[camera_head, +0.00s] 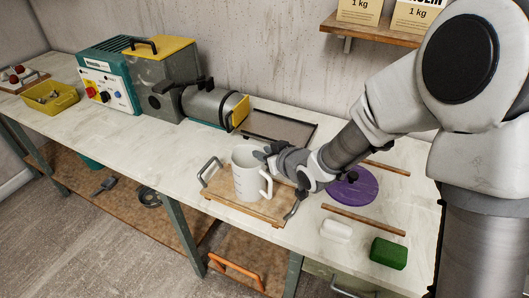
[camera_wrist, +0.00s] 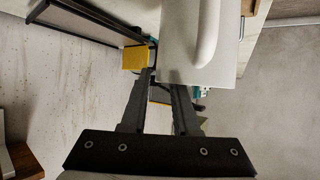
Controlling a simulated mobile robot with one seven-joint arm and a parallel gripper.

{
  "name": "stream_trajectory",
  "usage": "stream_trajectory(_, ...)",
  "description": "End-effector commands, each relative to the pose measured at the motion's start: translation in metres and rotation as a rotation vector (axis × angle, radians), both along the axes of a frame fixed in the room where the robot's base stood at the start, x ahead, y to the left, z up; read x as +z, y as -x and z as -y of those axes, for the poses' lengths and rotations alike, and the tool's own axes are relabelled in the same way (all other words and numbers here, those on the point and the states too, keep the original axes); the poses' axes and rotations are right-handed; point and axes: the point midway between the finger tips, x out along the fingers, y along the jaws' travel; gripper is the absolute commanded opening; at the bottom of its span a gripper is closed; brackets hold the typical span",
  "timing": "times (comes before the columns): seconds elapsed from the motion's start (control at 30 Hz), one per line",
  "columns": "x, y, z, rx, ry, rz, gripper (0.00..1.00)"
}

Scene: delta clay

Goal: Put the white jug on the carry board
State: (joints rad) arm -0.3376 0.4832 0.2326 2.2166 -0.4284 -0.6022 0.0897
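The white jug (camera_head: 246,181) stands upright on the wooden carry board (camera_head: 216,196), as far as the head view shows; its handle points to the right front. The board has a metal handle at each end. My gripper (camera_head: 268,158) is at the jug's rim on the right side. In the wrist view, the jug (camera_wrist: 190,62) fills the upper middle, and its left edge lies between the two fingers of my gripper (camera_wrist: 164,80). The fingers are apart, with a gap showing between them. The tip of the right finger is hidden behind the jug.
A grey machine (camera_head: 208,105) and a yellow bin (camera_head: 50,97) stand to the left. A dark tray (camera_head: 280,128) lies behind the board. A purple disc (camera_head: 352,190), wooden strips, a white block (camera_head: 336,230) and a green block (camera_head: 388,253) lie to the right. The bench's front edge is close.

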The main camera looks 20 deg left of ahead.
Motion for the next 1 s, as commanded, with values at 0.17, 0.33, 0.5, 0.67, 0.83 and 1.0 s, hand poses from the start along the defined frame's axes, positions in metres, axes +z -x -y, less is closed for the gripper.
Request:
stream_trajectory(0.17,0.0,0.0,0.0,0.0,0.0,0.0,0.4)
stream_trajectory(0.33,0.001,0.0,0.0,0.0,0.0,0.0,0.4)
stream_trajectory(0.5,0.008,0.005,0.006,0.0,0.0,0.0,0.4)
stream_trajectory(0.67,0.023,0.02,0.026,-0.001,0.0,0.002,0.4)
stream_trajectory(0.83,0.041,0.04,0.05,-0.002,0.0,0.003,0.4)
stream_trajectory(1.0,0.054,0.055,0.069,-0.002,0.001,0.001,0.4)
